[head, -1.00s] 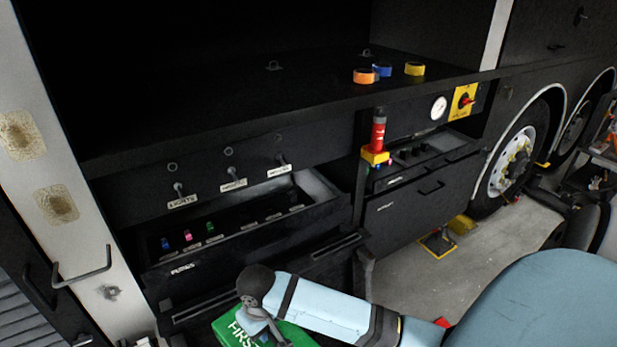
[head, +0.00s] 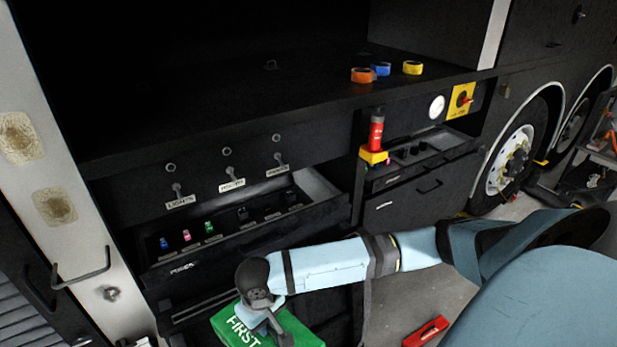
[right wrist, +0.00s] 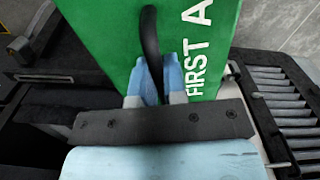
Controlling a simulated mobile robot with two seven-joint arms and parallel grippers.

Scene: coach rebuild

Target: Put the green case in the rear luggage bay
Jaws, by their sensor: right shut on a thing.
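The green case (head: 297,327) with white "FIRST" lettering shows at the bottom of the head view, partly covered by my right arm and cut off by the frame edge. In the right wrist view the green case (right wrist: 105,35) fills the top middle, with a dark curved handle. My right gripper (right wrist: 163,70) is shut on that handle, and in the head view the gripper (head: 270,318) is at the top of the case. The case hangs in front of the open drawer. The dark open bay (head: 240,105) with a flat shelf floor is above and behind it. My left gripper is not in view.
An open drawer (head: 255,233) with small coloured plugs juts out below the bay. Orange, blue and yellow tape rolls (head: 362,75) sit on the shelf's right part. A red lamp (head: 376,131) stands on a yellow base. A red object (head: 426,331) lies on the floor.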

